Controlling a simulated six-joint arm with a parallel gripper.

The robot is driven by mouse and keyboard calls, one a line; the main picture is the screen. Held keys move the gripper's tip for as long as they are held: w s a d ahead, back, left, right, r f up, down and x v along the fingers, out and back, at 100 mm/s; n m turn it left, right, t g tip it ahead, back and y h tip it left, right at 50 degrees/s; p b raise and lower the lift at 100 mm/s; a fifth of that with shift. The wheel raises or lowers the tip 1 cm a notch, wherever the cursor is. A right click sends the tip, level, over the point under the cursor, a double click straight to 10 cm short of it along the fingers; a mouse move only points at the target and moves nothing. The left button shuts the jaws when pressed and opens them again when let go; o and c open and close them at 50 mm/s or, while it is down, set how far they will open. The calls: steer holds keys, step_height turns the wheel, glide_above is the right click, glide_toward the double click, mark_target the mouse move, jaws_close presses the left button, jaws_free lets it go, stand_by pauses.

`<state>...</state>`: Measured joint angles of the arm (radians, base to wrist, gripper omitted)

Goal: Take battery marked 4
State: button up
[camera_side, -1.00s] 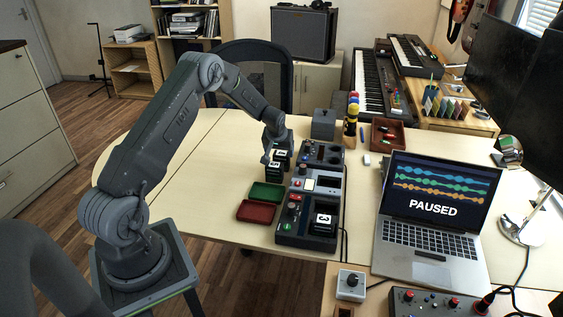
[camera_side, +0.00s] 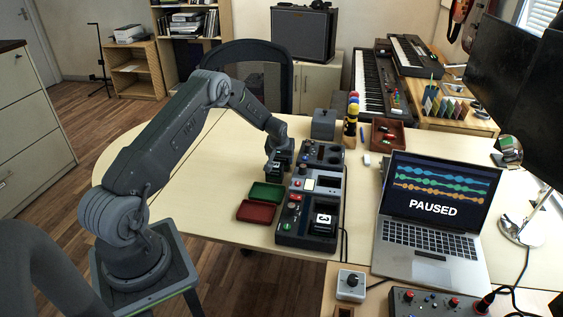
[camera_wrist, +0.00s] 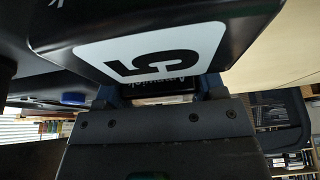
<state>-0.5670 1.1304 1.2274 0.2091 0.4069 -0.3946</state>
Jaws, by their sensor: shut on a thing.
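In the side view my gripper (camera_side: 277,163) hangs over the table, left of the row of dark docks. It is shut on a black battery (camera_side: 275,171) whose label is too small to read there. In the wrist view a large black battery (camera_wrist: 150,50) is close to the camera, with a white label that looks like a turned 5. The jaws (camera_wrist: 160,92) are below it, and dark lettered material shows between them. A battery marked 3 (camera_side: 323,221) sits in the front dock (camera_side: 291,222). I cannot make out a battery marked 4.
A green tray (camera_side: 267,184) and a red tray (camera_side: 247,212) lie left of the docks. The middle dock (camera_side: 300,180) and rear dock (camera_side: 309,152) stand behind the front one. A laptop (camera_side: 428,240) reading PAUSED is at right. The table's left part is clear.

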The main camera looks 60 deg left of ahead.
steer(key=shift+c, duration=1.1)
steer(key=shift+r, duration=0.1)
